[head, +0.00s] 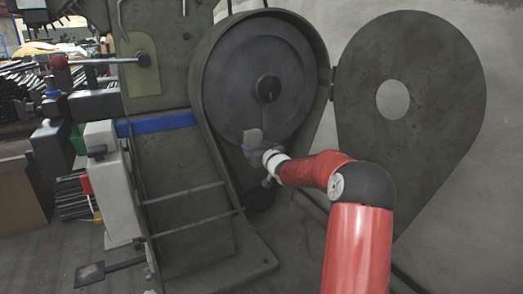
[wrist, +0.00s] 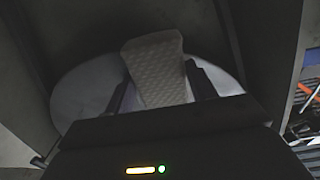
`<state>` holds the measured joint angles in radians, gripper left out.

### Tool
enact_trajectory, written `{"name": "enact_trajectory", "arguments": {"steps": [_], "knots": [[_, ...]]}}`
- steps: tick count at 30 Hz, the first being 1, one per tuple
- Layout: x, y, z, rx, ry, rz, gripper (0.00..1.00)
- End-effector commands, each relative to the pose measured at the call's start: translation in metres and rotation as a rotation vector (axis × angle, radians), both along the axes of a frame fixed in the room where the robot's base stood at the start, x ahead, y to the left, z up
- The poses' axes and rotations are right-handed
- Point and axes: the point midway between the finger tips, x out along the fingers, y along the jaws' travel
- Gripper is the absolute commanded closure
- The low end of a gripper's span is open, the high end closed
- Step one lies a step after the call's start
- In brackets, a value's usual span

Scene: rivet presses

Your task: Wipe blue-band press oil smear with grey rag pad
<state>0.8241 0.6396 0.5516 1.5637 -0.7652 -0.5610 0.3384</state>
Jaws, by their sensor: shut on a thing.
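The press (head: 180,190) with a blue band (head: 157,124) stands in the middle of the head view. Its round housing is open and shows a large dark grey wheel (head: 240,80) with a hub. My gripper (head: 259,149) is in front of the lower part of this wheel. It is shut on the grey rag pad (head: 253,137), which points upward. In the wrist view the quilted pad (wrist: 157,68) stands between my two dark fingers. A pale rounded surface shows behind it. I cannot make out the oil smear, nor whether the pad touches the wheel.
The housing's cover (head: 430,100), with a round hole, is swung open to the right, close to my arm. Thin rails (head: 185,193) cross the press front. Shelves with dark rods are at the far left.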

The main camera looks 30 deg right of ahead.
Motion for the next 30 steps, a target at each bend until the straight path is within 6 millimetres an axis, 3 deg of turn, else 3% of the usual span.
{"name": "enact_trajectory", "arguments": {"steps": [4,12,30], "knots": [[0.000,0.017,-0.002,-0.001,-0.003,0.007,0.62],[-0.003,0.022,0.001,0.000,-0.001,0.004,0.62],[0.001,-0.020,0.003,0.000,-0.002,-0.001,0.62]]}}
